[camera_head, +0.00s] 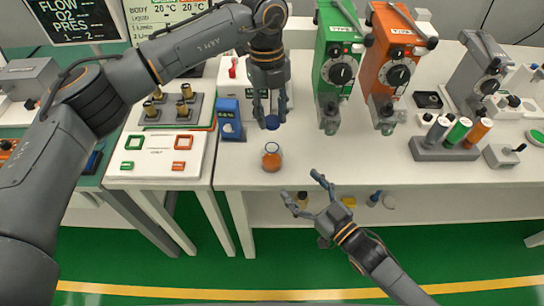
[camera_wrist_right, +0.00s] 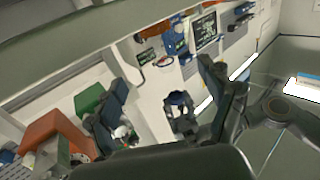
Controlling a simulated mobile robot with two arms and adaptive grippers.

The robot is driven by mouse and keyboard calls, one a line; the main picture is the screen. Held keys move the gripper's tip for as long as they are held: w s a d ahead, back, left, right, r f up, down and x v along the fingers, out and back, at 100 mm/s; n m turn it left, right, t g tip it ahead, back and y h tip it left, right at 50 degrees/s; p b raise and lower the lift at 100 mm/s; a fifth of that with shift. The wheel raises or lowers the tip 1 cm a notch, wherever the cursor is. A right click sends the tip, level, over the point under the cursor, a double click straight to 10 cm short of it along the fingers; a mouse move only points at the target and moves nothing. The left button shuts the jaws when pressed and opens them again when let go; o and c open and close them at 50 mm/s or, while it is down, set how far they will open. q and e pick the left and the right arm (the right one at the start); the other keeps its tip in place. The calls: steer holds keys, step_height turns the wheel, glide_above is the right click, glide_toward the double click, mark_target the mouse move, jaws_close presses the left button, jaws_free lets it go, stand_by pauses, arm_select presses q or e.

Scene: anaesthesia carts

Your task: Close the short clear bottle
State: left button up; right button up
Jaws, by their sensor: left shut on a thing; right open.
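The short clear bottle (camera_head: 271,157) stands upright near the front edge of the white table, with an orange-brown filling and an uncovered top. My left gripper (camera_head: 270,113) comes down from above and is shut on a dark blue cap (camera_head: 272,123). The cap is held apart from the bottle, just behind and above its mouth in the head view. My right gripper (camera_head: 308,187) is open and empty in front of the table edge, lower and to the right of the bottle. The right wrist view is tilted, and I cannot make out the bottle there.
A blue box (camera_head: 230,122) stands left of the bottle. Green (camera_head: 338,70) and orange (camera_head: 395,75) vaporizer units stand behind to the right. A rack (camera_head: 447,152) with coloured cylinders is farther right. The white table (camera_head: 340,165) is clear right of the bottle.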

mark_target(279, 162)
steer(key=x, duration=1.2)
jaws_close()
arm_select(q)
steer(key=shift+f, duration=2.5)
